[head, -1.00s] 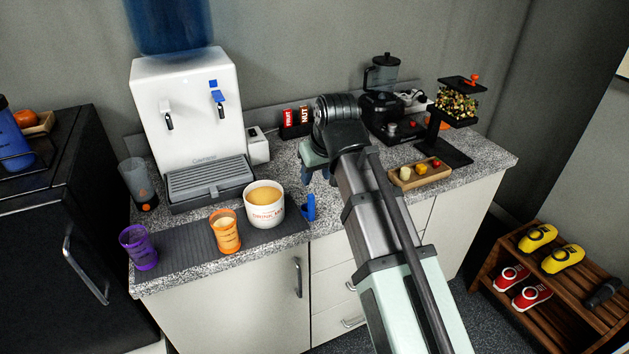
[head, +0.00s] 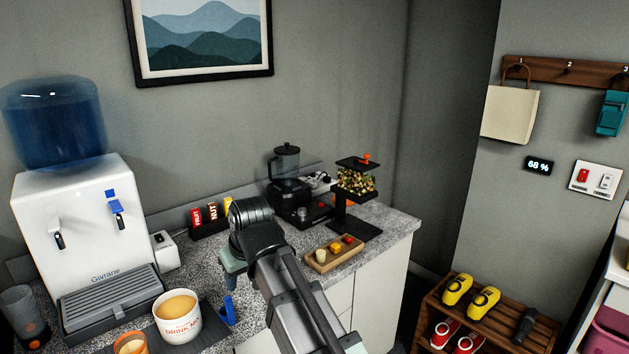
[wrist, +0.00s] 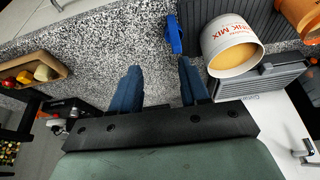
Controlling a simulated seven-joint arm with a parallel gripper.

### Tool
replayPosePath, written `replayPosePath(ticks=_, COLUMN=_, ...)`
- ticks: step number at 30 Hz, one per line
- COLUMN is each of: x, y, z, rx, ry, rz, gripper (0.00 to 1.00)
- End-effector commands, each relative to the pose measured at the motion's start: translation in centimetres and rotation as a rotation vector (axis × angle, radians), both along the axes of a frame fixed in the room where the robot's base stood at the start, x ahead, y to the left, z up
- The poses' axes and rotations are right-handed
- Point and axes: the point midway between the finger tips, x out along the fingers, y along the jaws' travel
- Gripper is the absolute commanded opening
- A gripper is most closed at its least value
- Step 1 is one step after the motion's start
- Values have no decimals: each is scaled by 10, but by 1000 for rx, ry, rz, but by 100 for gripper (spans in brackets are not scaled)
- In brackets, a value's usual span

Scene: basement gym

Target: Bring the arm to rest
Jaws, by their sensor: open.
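My arm reaches over the speckled counter (head: 197,260) in the head view, with the hand bent down at its far end. My gripper (wrist: 160,68) shows two dark blue fingers spread apart in the wrist view, with only bare counter between them. It is open and empty. In the head view the fingers are mostly hidden by the arm and hand. A blue item (wrist: 174,34) and a white tub of tan powder (wrist: 232,45) marked "DRINK MIX" stand close by, apart from the fingers; the tub also shows in the head view (head: 178,325).
A white water dispenser (head: 80,215) stands left. A wooden tray of small items (head: 318,262), a blender (head: 285,165) and a nut dispenser (head: 356,182) stand right and behind. An orange cup (head: 130,344) is at front. A shoe rack (head: 480,325) stands on the floor.

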Motion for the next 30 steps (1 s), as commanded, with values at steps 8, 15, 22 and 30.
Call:
replayPosePath(ticks=8, x=35, y=-71, z=-95, rx=-40, ry=67, rz=-153, gripper=45)
replayPosePath(ticks=15, x=49, y=-136, z=-170, rx=-69, ry=122, rz=-278, gripper=45)
replayPosePath(ticks=22, x=48, y=-202, z=-240, rx=-93, ry=180, rz=-400, gripper=45)
replayPosePath(ticks=30, x=27, y=-277, z=-319, rx=-116, ry=251, rz=-541, gripper=45)
